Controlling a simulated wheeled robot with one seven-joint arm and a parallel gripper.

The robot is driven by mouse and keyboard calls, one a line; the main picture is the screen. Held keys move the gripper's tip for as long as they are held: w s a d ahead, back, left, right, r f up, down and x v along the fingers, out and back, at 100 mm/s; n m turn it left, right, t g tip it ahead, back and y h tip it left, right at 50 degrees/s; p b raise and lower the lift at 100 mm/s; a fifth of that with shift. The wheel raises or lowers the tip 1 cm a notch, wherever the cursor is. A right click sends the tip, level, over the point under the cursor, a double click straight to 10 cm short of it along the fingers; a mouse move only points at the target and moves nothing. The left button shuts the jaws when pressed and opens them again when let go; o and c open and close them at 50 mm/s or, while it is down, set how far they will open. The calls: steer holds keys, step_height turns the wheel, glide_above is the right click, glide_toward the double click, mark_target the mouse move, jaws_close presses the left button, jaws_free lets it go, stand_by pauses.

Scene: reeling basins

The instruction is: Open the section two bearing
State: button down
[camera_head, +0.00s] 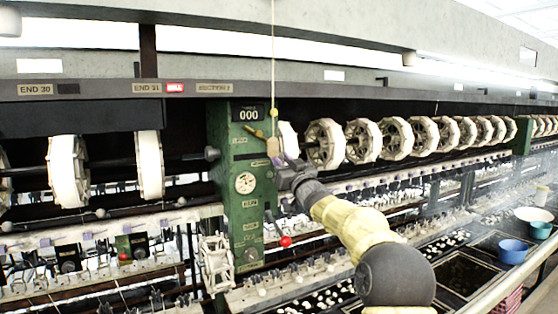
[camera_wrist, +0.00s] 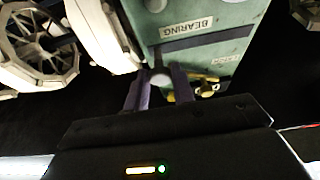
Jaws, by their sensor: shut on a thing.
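The green machine post (camera_head: 246,215) stands under the "SECTION 2" plate (camera_head: 214,88). In the wrist view the same post shows a "BEARING" label (camera_wrist: 187,28), upside down. My gripper (camera_head: 284,163) is at the right edge of the post's upper part. In the wrist view its two purple fingers (camera_wrist: 159,82) are shut on a small pale round knob (camera_wrist: 159,76) just beside the label.
A red ball knob (camera_head: 285,241) sticks out below. Blue bowls (camera_head: 513,251) stand at lower right.

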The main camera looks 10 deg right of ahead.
steer(key=c, duration=1.2)
jaws_free()
steer(key=shift+a, duration=0.2)
steer(key=b+v, duration=1)
steer(key=v, duration=0.7)
steer(key=shift+s+d, duration=0.15)
steer(key=shift+s, duration=0.15)
steer(key=s+a+f+m+g+h, duration=0.1)
steer(key=s+f+g+h, duration=0.15)
steer(key=f, duration=0.65)
steer(key=s+a+f+m+g+h, duration=0.15)
steer(key=f+g, duration=0.25)
steer(key=f, duration=0.6)
steer(key=s+a+f+m+g+h, duration=0.1)
steer(key=s+f+m+g+h, duration=0.15)
steer(key=f, duration=0.65)
steer(key=s+a+f+g, duration=0.1)
steer(key=s+f+g, duration=0.2)
steer(key=s+f, duration=0.2)
steer(key=s+a+f+n+g, duration=0.1)
steer(key=s+a+f+g, duration=0.1)
steer(key=s+f, duration=0.4)
steer(key=s+a+f+g, duration=0.2)
steer(key=s+f+g, duration=0.3)
steer(key=s, duration=0.6)
steer(key=shift+a+f+n, duration=0.2)
steer(key=shift+f+n, duration=0.2)
steer(key=shift+f, duration=0.15)
